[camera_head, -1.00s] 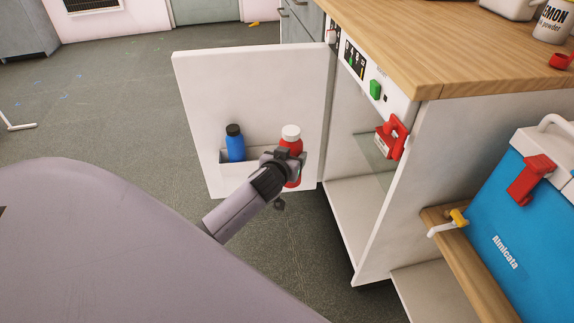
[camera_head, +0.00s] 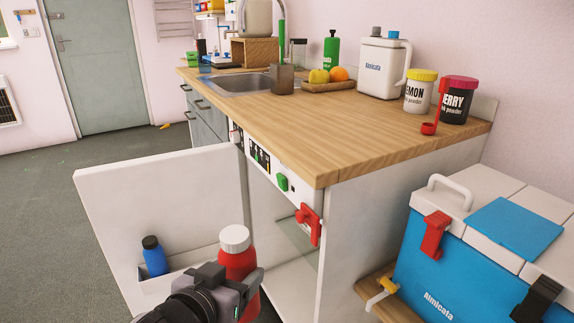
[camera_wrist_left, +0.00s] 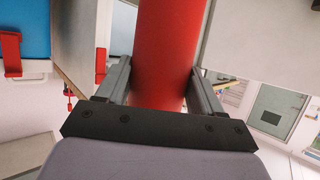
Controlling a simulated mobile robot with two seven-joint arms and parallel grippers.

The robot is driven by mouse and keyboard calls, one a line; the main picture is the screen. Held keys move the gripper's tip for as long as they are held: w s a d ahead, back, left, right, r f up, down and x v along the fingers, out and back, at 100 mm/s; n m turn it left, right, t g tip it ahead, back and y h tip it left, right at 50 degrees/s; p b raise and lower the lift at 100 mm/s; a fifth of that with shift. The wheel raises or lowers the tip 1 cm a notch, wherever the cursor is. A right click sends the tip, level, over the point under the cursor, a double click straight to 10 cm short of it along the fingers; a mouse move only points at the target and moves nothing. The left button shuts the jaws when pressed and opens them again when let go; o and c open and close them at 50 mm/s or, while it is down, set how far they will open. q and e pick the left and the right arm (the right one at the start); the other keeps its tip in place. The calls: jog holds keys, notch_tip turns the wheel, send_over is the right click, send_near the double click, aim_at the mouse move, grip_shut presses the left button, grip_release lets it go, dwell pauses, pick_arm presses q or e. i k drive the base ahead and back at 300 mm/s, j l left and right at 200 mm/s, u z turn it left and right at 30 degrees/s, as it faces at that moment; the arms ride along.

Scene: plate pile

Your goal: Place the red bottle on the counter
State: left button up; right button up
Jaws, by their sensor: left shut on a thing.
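The red bottle (camera_head: 238,262) with a white cap is upright in my left gripper (camera_head: 250,282), in front of the open cabinet. In the left wrist view the red bottle (camera_wrist_left: 170,50) fills the space between the two fingers (camera_wrist_left: 160,85), which are shut on it. The counter (camera_head: 285,120) has a wooden top and lies above and behind the bottle. My right gripper is not in view.
The open white cabinet door (camera_head: 110,190) holds a blue bottle (camera_head: 154,256) in its rack. On the counter are a sink (camera_head: 235,85), a fruit tray (camera_head: 318,88), a white canister (camera_head: 383,68) and two powder jars (camera_head: 420,92). The counter's front middle is clear. A blue cooler (camera_head: 450,285) stands at right.

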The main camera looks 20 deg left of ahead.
aim_at(307, 110)
jog(key=j+z, duration=0.8)
jog(key=j, duration=0.25)
jog(key=j+z, duration=0.4)
jog(key=k+j+z, duration=0.2)
jog(key=j+z, duration=0.2)
jog(key=j, duration=0.15)
jog(key=k+j+z, duration=0.2)
jog(key=j+z, duration=0.2)
